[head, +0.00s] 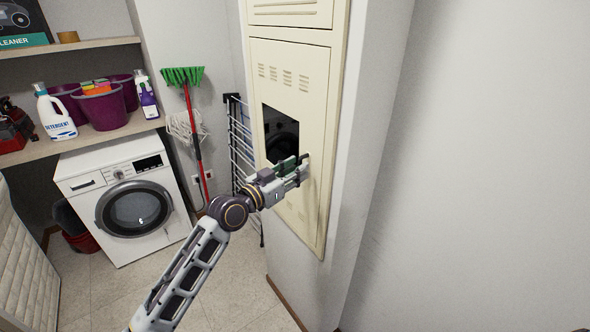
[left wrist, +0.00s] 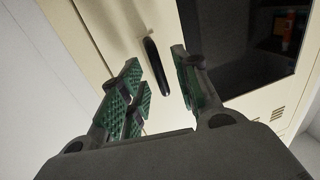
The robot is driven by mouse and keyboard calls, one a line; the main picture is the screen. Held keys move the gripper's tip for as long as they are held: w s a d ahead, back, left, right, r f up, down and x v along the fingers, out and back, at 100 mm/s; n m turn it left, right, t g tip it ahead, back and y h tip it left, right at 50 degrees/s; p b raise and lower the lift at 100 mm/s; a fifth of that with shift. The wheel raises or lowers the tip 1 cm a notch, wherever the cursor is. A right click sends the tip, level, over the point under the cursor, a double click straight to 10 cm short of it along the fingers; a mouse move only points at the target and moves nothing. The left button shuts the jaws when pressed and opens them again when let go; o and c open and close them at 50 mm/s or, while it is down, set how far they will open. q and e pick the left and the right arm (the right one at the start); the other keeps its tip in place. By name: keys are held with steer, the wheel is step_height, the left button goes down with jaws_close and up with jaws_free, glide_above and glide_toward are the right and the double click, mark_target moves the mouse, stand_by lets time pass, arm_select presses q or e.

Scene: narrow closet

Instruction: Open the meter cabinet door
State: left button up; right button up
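The meter cabinet door (head: 295,68) is a cream metal panel with vent slots and a dark window (head: 281,128). It looks shut in its frame on the white pillar. In the left wrist view a black upright handle (left wrist: 156,66) stands on the cream door (left wrist: 110,30), left of the dark window (left wrist: 240,40). My left gripper (head: 302,170) is at the door beside the window's lower right corner. In the left wrist view its green-padded fingers (left wrist: 165,88) are apart, with the handle showing in the gap between and beyond them. Contact cannot be told. My right gripper is not in view.
A washing machine (head: 130,190) stands at the left under a shelf with purple buckets (head: 104,106) and a detergent bottle (head: 54,112). A mop (head: 189,120) and a drying rack (head: 240,145) stand left of the cabinet. The right wall (head: 480,150) is bare.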

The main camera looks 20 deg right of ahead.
arm_select(q)
steer(key=shift+d, duration=0.1)
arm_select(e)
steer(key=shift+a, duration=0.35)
arm_select(q)
jaws_close()
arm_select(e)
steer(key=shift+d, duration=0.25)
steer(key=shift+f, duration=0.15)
